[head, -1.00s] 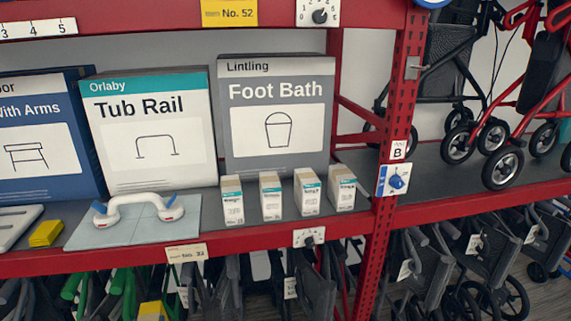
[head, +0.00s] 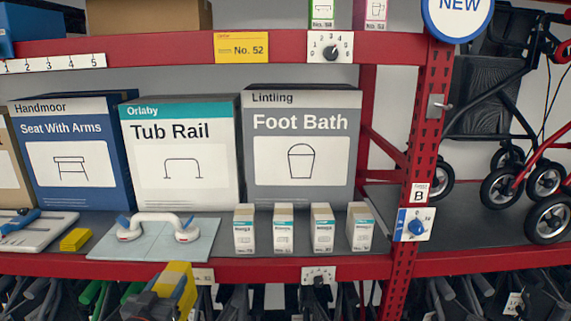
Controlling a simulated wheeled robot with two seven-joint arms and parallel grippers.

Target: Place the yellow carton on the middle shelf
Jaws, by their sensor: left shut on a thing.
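The yellow carton (head: 181,284) is low in the head view, in front of the red front edge of the shelf with the large boxes. My left gripper (head: 160,302) is shut on it, and the carton stands tilted, its lower part hidden by the gripper. That shelf, the middle one of those in view (head: 222,268), has a grey deck and a red front beam. The carton's top is about level with this beam in the picture; I cannot tell its distance from it. My right gripper is not in view.
Large boxes for Seat With Arms (head: 72,160), Tub Rail (head: 182,155) and Foot Bath (head: 302,150) stand at the back. In front are a white rail on a tile (head: 105,248), a yellow block (head: 75,239) and several small cartons (head: 284,230). A red post (head: 415,170) bounds the right.

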